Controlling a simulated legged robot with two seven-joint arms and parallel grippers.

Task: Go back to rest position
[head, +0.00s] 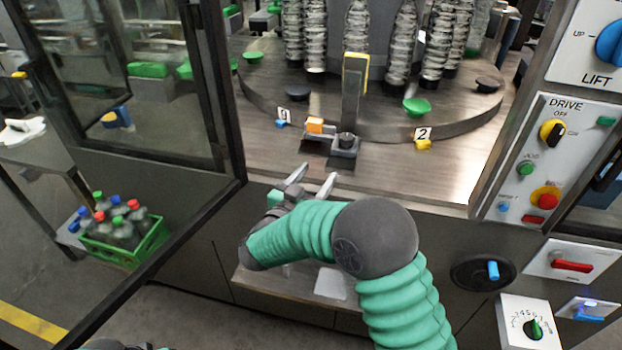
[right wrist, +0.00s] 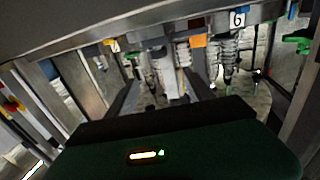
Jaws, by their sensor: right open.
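My right gripper (head: 313,182) is in front of the machine's deck in the head view, at the end of a green, ribbed arm. Its two grey fingers are apart with nothing visible between them. In the right wrist view its dark fingers (right wrist: 125,97) reach toward the machine, also apart. My left gripper does not show clearly; only a small dark part sits at the bottom left edge of the head view.
The round turntable (head: 390,125) holds several ribbed columns. A grey post with a yellow top (head: 355,75) stands before it. A control panel (head: 545,160) is at right. An open glass door (head: 225,100) is at left, beyond which is a green bottle crate (head: 125,254).

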